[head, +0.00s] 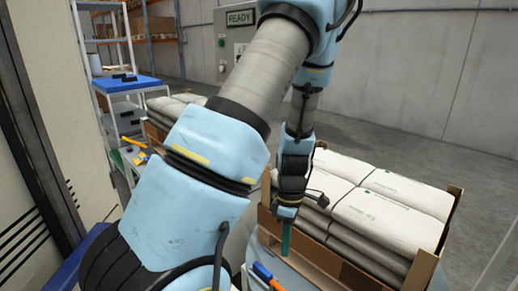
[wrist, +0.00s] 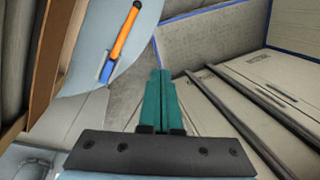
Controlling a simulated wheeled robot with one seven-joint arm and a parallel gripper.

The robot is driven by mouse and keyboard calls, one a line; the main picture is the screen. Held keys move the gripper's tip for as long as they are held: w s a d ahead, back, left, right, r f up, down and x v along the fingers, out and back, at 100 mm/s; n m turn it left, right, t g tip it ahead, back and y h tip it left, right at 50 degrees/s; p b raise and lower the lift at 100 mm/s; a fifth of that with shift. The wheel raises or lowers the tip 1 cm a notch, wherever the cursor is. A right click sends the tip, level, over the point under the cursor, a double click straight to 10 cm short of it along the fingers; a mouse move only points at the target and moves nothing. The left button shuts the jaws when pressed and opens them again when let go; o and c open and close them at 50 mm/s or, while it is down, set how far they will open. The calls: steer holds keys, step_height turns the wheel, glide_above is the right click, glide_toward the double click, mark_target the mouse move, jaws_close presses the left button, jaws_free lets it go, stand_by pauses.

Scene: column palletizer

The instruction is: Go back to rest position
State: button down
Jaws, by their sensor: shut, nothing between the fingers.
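My gripper (head: 287,238) hangs pointing down in the head view, in front of a wooden crate (head: 424,270) stacked with grey-white sacks (head: 385,205). In the wrist view its two green fingers (wrist: 159,100) are pressed together with nothing between them. My blue and grey arm reaches across the middle of the head view and hides part of the scene behind it.
An orange and blue tool (head: 268,275) lies on a pale blue surface; it also shows in the wrist view (wrist: 121,42). Another sack stack (head: 172,106) stands behind my arm. A shelf with a blue top (head: 128,83) is at left. Grey floor is clear at right.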

steer(key=a+r+m+t+p, duration=0.1)
steer(key=a+r+m+t, duration=0.1)
steer(key=a+r+m, duration=0.5)
steer(key=a+r+m+t+p, duration=0.2)
steer(key=a+r+m, duration=0.5)
steer(key=r, duration=0.5)
steer(key=shift+w+r+m+h, duration=0.25)
steer(key=shift+r+m+h, duration=0.05)
steer(key=shift+m, duration=0.3)
